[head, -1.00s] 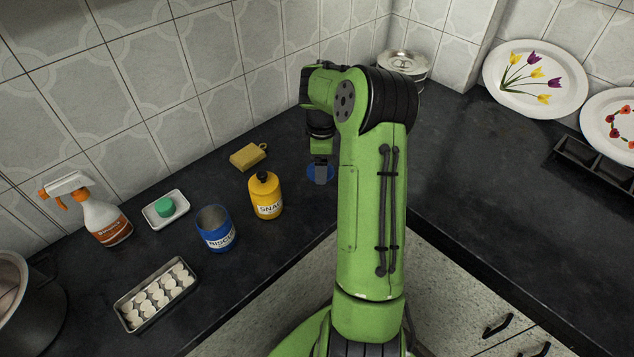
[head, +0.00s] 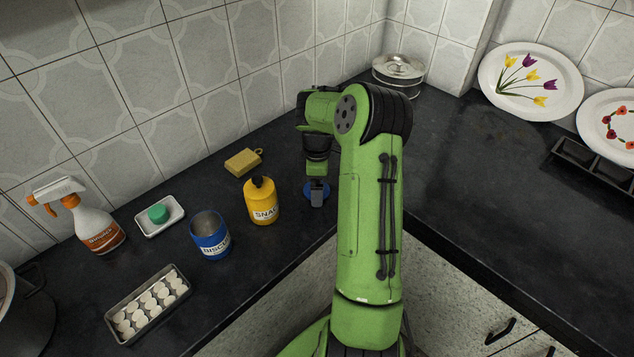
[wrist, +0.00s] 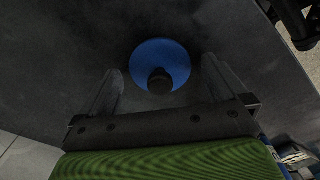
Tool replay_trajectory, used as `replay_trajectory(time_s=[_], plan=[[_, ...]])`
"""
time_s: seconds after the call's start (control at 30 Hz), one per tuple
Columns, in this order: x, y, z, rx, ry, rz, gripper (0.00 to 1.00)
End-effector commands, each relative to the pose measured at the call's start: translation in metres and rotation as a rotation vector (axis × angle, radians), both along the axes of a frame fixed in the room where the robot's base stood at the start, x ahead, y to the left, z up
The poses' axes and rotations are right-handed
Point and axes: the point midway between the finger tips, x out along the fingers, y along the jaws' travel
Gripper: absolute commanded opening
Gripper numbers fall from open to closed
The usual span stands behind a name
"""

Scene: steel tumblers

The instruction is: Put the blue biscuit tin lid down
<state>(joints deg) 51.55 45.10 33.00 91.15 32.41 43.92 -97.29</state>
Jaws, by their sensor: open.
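The blue biscuit tin lid (wrist: 173,54) is a round blue disc with a dark knob (wrist: 160,80). In the wrist view the knob is in the gap between my fingers, touching neither. In the head view the lid (head: 326,191) looks flat on the dark counter near its front edge, partly hidden by my fingers. My gripper (head: 317,193) is open and points down over the lid; its spread fingers also show in the wrist view (wrist: 158,80). The blue biscuit tin (head: 210,238) stands open-topped to the left, apart from the lid.
A yellow lidded snack tin (head: 262,203) stands between the blue tin and my gripper. The right counter (head: 480,180) is mostly clear.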

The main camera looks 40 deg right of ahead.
Motion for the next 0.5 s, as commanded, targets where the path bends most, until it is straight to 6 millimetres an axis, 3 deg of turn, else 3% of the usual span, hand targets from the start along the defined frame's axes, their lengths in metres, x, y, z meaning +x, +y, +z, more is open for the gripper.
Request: replay_trajectory(time_s=[0.17,0.5], plan=[[0.000,0.000,0.007,-0.001,-0.001,0.000,0.99],[0.001,0.000,0.093,-0.004,-0.003,0.000,0.99]])
